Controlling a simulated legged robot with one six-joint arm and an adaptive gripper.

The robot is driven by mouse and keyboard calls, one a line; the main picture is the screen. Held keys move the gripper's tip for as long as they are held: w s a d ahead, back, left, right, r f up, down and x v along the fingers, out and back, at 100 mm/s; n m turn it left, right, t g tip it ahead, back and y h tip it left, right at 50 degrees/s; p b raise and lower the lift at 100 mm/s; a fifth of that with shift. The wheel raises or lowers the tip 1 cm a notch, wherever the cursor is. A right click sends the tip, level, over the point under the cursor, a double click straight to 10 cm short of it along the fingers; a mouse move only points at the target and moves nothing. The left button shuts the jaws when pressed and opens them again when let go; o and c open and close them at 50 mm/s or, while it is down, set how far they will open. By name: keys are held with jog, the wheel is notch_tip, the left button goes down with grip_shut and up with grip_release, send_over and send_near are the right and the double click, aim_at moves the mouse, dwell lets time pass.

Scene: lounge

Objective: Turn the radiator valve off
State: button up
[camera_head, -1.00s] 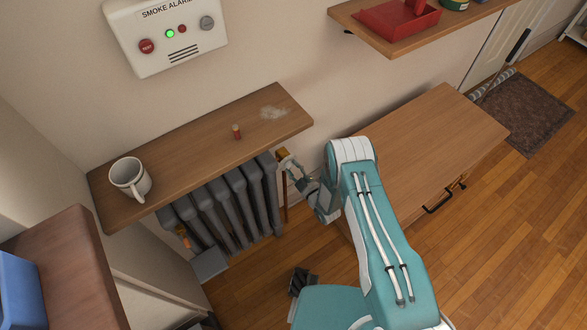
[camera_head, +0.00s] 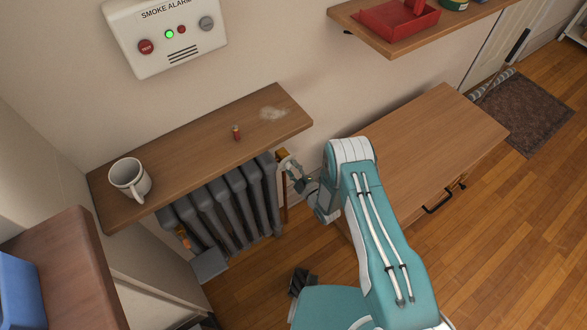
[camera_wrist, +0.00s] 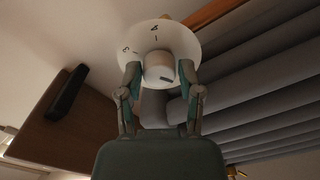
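The radiator (camera_head: 225,205) is dark grey and stands under a wooden shelf. My gripper (camera_wrist: 160,74) faces the valve, with one finger on each side of the knob. A narrow gap seems to show between each fingertip and the knob, so the fingers look open. In the head view my gripper (camera_head: 288,165) is at the radiator's right end, and it partly hides the valve there.
A wooden cabinet (camera_head: 430,140) stands close to the right of my arm. A smoke alarm (camera_head: 168,35) is on the wall. Open floor lies in front.

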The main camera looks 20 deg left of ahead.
jog(key=shift+o, duration=1.1)
jog(key=shift+a, duration=0.2)
jog(key=shift+d, duration=0.1)
jog(key=shift+s+d, duration=0.15)
jog(key=shift+d, duration=0.05)
jog(key=v, duration=1.1)
jog(key=shift+s, duration=0.2)
jog(key=shift+f, duration=0.1)
